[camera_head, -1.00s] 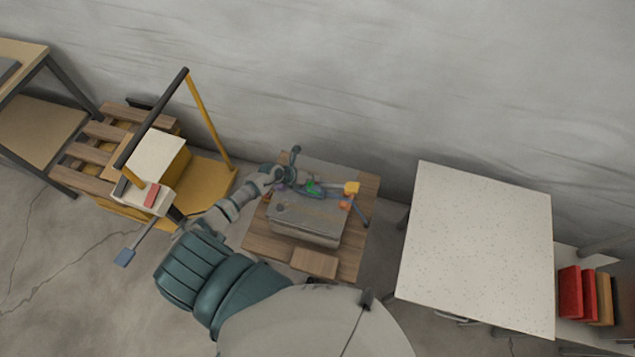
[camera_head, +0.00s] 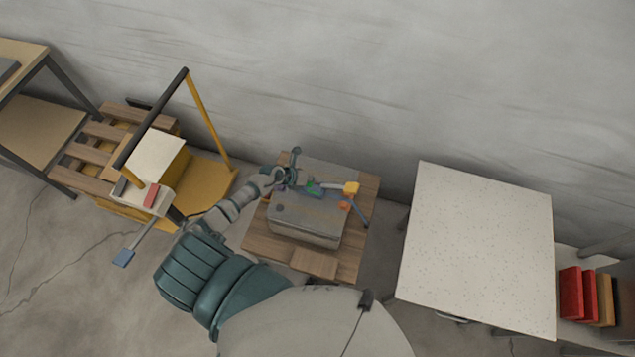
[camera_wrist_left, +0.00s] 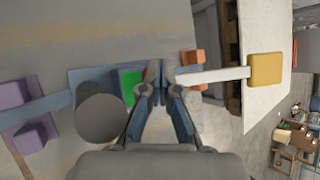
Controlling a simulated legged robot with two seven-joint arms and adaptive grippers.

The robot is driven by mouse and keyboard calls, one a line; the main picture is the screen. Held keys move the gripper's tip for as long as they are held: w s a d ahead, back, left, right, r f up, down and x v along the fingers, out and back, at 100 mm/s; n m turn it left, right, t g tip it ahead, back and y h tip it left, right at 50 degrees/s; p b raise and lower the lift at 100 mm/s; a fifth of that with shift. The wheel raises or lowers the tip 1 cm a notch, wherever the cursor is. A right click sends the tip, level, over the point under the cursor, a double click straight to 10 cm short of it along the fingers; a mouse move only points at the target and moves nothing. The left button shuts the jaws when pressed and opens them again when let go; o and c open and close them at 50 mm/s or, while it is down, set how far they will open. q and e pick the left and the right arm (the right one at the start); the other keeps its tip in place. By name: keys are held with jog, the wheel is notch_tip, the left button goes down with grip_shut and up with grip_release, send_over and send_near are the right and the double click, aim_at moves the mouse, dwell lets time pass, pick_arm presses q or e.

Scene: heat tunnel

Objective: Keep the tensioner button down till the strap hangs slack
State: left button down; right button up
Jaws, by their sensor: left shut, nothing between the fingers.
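A grey box (camera_head: 305,222) stands on the wooden-topped table, with the tensioner on its top. In the left wrist view the green button (camera_wrist_left: 130,86) sits on the tensioner's blue body, beside a grey cylinder (camera_wrist_left: 101,107), and is partly covered by my finger. A blue strap (camera_wrist_left: 47,108) runs left between purple blocks (camera_wrist_left: 28,136). A white lever (camera_wrist_left: 212,76) with a yellow end (camera_wrist_left: 266,69) points right. My left gripper (camera_wrist_left: 164,76) is shut and empty, its tips just right of the green; contact cannot be told. It also shows in the head view (camera_head: 302,186). My right gripper is not in view.
Orange blocks (camera_wrist_left: 191,69) flank the lever. A white speckled table (camera_head: 478,250) stands to the right, with red binders (camera_head: 570,293) beyond it. A yellow pallet cart (camera_head: 205,183) stands to the left. The grey wall (camera_head: 330,70) is close behind.

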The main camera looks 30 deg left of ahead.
pick_arm(q)
jog(key=shift+d, duration=0.1)
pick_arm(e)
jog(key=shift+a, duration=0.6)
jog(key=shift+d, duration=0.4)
pick_arm(q)
jog(key=shift+f, duration=0.1)
dwell(1.3)
dwell(0.3)
jog(key=shift+d+r+p, duration=0.2)
jog(key=shift+r+p, duration=0.3)
jog(key=shift+p, duration=0.15)
jog(key=shift+d+r+p, duration=0.2)
jog(key=shift+r+p, duration=0.3)
jog(key=shift+p, duration=0.1)
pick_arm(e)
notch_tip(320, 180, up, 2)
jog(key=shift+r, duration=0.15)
